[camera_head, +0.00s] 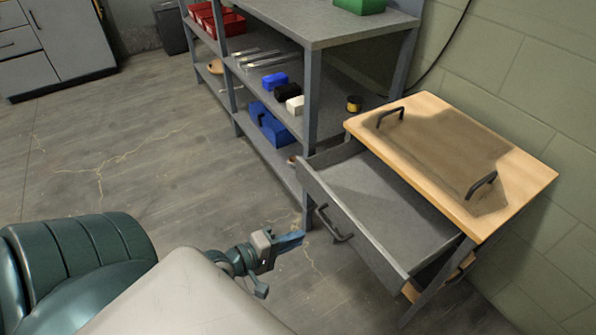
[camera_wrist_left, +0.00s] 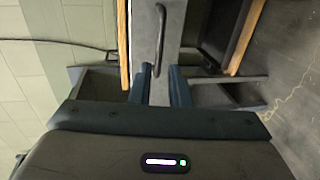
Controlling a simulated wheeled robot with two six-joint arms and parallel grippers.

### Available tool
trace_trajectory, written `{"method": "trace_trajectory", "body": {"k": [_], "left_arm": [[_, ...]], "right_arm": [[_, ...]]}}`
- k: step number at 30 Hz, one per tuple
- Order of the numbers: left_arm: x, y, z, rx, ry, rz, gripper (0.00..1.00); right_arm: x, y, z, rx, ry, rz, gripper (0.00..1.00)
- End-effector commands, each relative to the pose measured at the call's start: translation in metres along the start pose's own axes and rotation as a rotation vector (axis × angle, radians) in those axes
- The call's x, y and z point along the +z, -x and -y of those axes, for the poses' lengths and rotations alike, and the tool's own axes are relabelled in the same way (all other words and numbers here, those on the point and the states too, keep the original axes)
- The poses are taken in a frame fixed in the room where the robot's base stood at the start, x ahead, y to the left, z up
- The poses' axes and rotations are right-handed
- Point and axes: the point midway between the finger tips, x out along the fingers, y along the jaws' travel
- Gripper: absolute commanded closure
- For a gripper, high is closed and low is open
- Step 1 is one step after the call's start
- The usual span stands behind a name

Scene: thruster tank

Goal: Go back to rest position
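My left gripper (camera_head: 282,264) is low in the middle of the head view, to the left of a pulled-out grey drawer (camera_head: 385,205). Its two fingers are spread with nothing between them. In the left wrist view my left gripper (camera_wrist_left: 158,76) also shows open, with the drawer front and its dark handle (camera_wrist_left: 160,40) ahead of the fingers. The handle (camera_head: 333,226) looks apart from the fingers in the head view. The visible part of the drawer is empty. My right gripper is in neither view.
A wooden top (camera_head: 520,178) with a brown tray (camera_head: 440,150) covers the drawer unit. A grey shelf rack (camera_head: 320,28) behind holds blue, black and white blocks, red bins (camera_head: 228,24) and a yellow-black roll (camera_head: 354,103). Floor (camera_head: 120,160) on the left is clear.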

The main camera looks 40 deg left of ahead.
Motion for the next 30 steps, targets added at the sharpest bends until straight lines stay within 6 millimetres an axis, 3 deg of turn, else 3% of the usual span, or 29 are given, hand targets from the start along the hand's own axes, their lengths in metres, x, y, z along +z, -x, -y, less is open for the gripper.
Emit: {"method": "trace_trajectory", "body": {"k": [13, 17, 20, 25, 30], "left_arm": [[0.0, 0.0, 0.0, -0.001, -0.001, 0.0, 0.84], [-0.007, -0.002, 0.013, -0.034, -0.041, -0.017, 0.84], [-0.021, -0.004, 0.042, -0.11, -0.138, -0.05, 0.84], [-0.046, 0.001, 0.129, -0.344, -0.387, -0.079, 0.84], [-0.05, 0.021, 0.219, -0.602, -0.625, -0.015, 0.84]], "right_arm": [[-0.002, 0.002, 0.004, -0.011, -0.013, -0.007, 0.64], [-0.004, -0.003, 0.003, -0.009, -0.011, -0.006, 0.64], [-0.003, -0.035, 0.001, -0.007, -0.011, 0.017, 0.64], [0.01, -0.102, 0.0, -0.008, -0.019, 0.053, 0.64], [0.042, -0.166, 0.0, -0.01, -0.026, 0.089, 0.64]]}}
